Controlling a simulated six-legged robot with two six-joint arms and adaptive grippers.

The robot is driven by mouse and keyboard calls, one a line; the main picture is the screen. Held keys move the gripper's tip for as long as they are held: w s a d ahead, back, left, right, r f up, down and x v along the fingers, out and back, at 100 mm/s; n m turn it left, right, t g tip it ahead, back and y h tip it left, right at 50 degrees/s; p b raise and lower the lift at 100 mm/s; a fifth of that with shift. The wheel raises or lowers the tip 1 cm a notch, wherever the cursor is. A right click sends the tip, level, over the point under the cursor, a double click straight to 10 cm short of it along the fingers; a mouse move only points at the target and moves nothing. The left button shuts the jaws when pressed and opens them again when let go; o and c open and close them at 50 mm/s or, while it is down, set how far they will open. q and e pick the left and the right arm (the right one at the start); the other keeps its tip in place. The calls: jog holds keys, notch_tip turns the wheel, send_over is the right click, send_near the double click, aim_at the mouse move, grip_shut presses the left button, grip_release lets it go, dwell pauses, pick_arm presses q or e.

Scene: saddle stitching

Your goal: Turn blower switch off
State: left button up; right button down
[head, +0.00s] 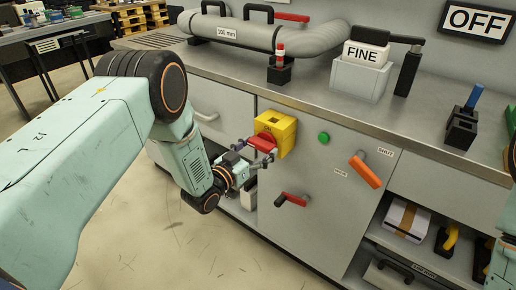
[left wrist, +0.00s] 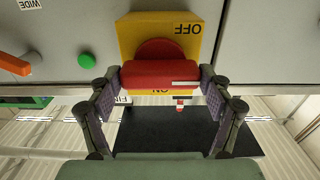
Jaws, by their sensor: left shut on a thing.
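The blower switch is a yellow box (head: 288,122) with a red rotary handle (head: 263,143) on the front of the grey cabinet. In the left wrist view the yellow box (left wrist: 205,55) shows upside down, with OFF at the picture's top and ON partly hidden below the handle. The red handle (left wrist: 158,75) lies level across the picture, a white mark at its right end. My left gripper (head: 253,155) is shut on the handle; in the left wrist view its two fingers (left wrist: 160,92) press its ends. My right gripper is out of view.
A green button (head: 323,137) and an orange lever (head: 365,170) sit right of the switch. A red-handled lever (head: 291,200) is below it. The bench top carries a grey pipe (head: 255,33) and a FINE block (head: 361,74). An OFF sign (head: 476,20) hangs at upper right.

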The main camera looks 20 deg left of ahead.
pick_arm(q)
jog(key=o, duration=1.1)
jog(key=v, duration=1.2)
jog(key=x, duration=1.2)
